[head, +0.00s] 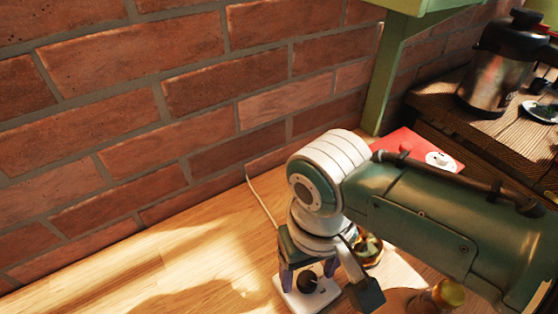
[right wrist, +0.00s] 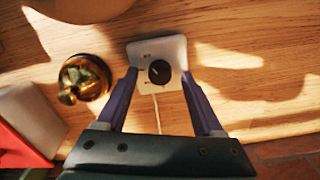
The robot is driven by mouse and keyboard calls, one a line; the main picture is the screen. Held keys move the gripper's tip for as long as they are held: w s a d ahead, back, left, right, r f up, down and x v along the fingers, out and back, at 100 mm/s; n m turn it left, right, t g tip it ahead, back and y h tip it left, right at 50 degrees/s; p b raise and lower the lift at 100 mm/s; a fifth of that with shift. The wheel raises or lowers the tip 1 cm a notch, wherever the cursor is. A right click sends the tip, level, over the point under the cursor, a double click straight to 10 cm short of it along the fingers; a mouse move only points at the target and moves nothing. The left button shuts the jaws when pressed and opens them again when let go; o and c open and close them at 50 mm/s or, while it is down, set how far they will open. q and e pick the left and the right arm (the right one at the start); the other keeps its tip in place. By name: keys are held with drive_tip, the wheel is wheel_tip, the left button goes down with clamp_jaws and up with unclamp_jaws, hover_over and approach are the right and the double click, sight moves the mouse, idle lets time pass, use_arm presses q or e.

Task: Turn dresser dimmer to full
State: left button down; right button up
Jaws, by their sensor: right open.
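The dimmer is a small white plate (head: 292,299) with a round black knob (head: 307,281), lying on the wooden table top. In the right wrist view the dimmer plate (right wrist: 172,49) and black knob (right wrist: 159,72) are near the middle; a pale mark shows on the knob. My right gripper (head: 309,273) is over the dimmer, its purple fingers pointing down. In the right wrist view the right gripper (right wrist: 159,75) is open, one finger on each side of the knob, with gaps showing. Whether the fingertips touch the plate is unclear. My left gripper is not in view.
A brass object (right wrist: 85,78) stands beside the dimmer. A gold-topped item (head: 447,293) is partly behind my right arm. A red item (head: 405,148) lies near the wall. A metal pot (head: 505,62) stands on a wooden platform at upper right. The table left of the dimmer is clear.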

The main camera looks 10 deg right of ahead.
drive_tip(key=shift+f, duration=0.4)
clamp_jaws()
idle(0.4)
